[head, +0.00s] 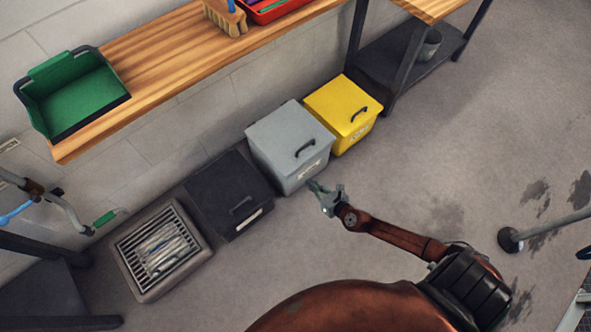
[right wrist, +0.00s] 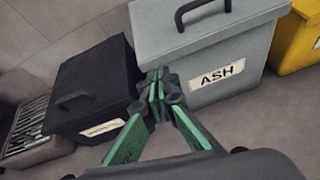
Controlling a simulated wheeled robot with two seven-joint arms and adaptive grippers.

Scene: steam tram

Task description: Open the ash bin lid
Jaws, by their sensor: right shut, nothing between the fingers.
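The ash bin (head: 285,169) is a grey box on the floor between a black bin and a yellow bin. It also shows in the right wrist view (right wrist: 240,72), with a white label reading ASH on its front. Its lid (head: 289,130) lies closed and carries a dark handle (head: 305,149); the handle also shows at the top of the right wrist view (right wrist: 203,12). My right gripper (head: 313,186) is shut and empty, in front of the bin near its lower front side. I cannot tell whether it touches the bin. My left gripper is not in view.
A black lidded bin (head: 220,188) stands left of the ash bin, and a yellow lidded bin (head: 340,105) right of it. A grated box (head: 155,245) sits farther left. A wooden shelf (head: 190,55) overhangs behind the bins. The floor to the right is open, with a metal post (head: 550,228).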

